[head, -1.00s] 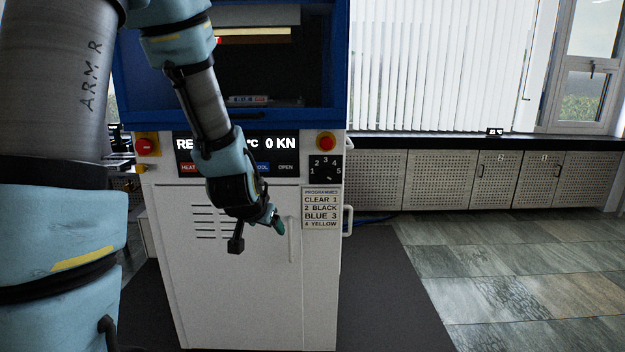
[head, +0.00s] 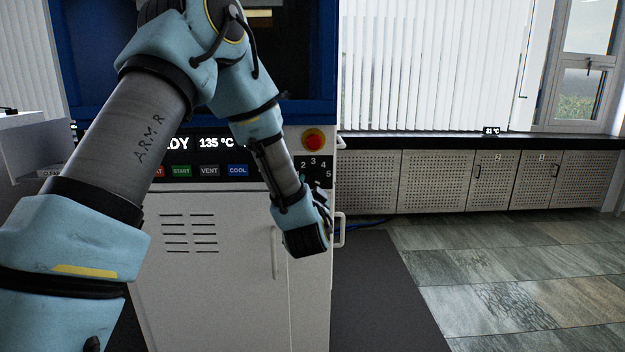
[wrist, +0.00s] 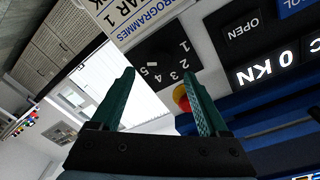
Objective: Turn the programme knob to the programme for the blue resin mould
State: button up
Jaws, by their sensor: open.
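The programme knob panel (head: 315,166) is a black square with white numerals on the press's right front. My forearm covers its lower left part in the head view. In the wrist view the knob panel (wrist: 155,58) shows 1 to 5 in an arc, with a small white mark on the dark knob near the 4 and 5; its exact setting is unclear. My gripper (wrist: 158,75) is open and empty, with green fingers either side of the panel, apart from it. The programme list (wrist: 128,14) shows partly, reading "PROGRAMMES" and "AR 1"; the blue line is not readable now.
A red stop button (head: 313,139) sits just above the knob panel and appears near a fingertip in the wrist view. The display (head: 215,143) reads 135 °C, above coloured buttons. A white handle (head: 340,230) sticks out at the press's right side. Floor to the right is clear.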

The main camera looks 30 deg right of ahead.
aim_at(314, 180)
jog(key=p+x, duration=0.1)
jog(key=x, duration=0.5)
grip_shut()
dwell(0.6)
